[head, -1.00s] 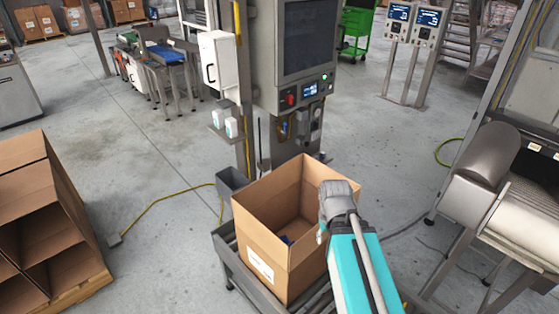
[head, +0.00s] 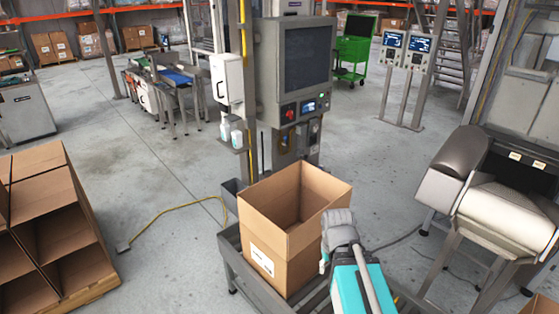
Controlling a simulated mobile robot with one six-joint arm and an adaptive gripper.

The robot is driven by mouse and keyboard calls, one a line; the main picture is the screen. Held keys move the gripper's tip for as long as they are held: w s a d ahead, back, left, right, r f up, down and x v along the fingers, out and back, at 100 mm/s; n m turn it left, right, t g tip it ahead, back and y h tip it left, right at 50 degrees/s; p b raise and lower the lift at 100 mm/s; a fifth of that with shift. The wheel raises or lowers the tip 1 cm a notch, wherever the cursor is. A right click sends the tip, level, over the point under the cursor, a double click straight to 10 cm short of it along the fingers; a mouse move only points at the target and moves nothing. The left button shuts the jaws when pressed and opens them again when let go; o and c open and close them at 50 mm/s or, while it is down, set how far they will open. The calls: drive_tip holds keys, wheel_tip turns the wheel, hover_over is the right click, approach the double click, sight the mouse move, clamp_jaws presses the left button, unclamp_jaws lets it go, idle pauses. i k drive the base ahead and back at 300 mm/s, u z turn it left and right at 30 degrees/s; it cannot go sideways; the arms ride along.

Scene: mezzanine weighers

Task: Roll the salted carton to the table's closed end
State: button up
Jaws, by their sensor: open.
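An open-topped brown carton (head: 276,256) with a white label on its near left side stands upright on the grey roller table (head: 236,268). Some rollers show at the carton's right, beside my arm. My gripper (head: 325,260) is at the carton's near right side, below the grey wrist. The wrist hides most of it, and I cannot tell whether it touches the carton. The far end of the table is hidden behind the carton.
A console post with a screen (head: 305,55) stands right behind the table. A grey bin (head: 232,192) is beside it. Stacked cartons (head: 50,220) stand at the left, a steel machine (head: 500,205) at the right. A yellow cable (head: 165,212) crosses the floor.

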sight(278, 208)
drive_tip(key=u, duration=1.65)
drive_tip(key=i, duration=0.9)
drive_tip(key=z, duration=0.9)
